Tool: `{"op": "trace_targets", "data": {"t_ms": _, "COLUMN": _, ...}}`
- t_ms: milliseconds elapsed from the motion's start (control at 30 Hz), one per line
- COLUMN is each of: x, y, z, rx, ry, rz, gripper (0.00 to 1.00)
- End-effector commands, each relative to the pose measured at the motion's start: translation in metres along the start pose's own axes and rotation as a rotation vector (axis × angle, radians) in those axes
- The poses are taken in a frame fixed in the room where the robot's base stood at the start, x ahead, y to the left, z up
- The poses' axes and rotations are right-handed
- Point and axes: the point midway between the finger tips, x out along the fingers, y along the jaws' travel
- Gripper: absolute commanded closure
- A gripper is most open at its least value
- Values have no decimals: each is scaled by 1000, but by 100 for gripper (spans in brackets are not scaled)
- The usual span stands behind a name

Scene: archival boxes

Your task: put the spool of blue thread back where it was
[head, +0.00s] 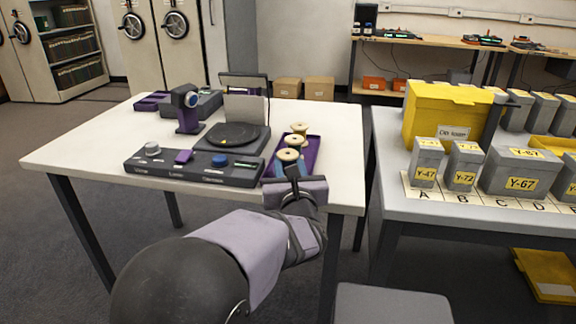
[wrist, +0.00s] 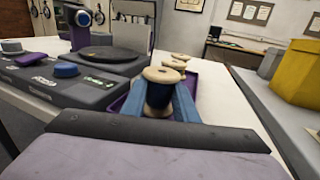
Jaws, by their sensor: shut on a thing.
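My gripper (head: 290,168) is at the near end of a purple tray (head: 311,153) on the white table. It is shut on the nearest spool (head: 289,155), which has a cream top; it also shows between the blue fingers in the wrist view (wrist: 163,76). Dark blue thread shows below its top in the wrist view. The spool looks upright. Whether its bottom touches the tray is hidden by my gripper. Two more cream-topped spools stand behind it in the tray, a middle one (head: 297,141) and a far one (head: 299,127).
Left of the tray are a grey control panel (head: 190,168) with a blue knob and a dark turntable (head: 238,135) with an upright panel behind. A grey table on the right holds a yellow box (head: 445,105) and labelled grey boxes (head: 520,172). The white table's front left is clear.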

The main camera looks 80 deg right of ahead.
Motion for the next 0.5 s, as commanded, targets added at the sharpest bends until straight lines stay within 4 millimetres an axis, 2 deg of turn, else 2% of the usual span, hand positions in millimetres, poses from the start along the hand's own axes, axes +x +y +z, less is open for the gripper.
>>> {"op": "trace_targets", "data": {"t_ms": 433, "x": 0, "y": 0, "z": -4, "rx": 0, "ry": -1, "rz": 0, "gripper": 99}}
{"op": "trace_targets", "data": {"t_ms": 467, "x": 0, "y": 0, "z": -4, "rx": 0, "ry": 0, "rz": 0, "gripper": 69}}
{"op": "trace_targets", "data": {"t_ms": 500, "x": 0, "y": 0, "z": -3, "rx": 0, "ry": 0, "rz": 0, "gripper": 59}}
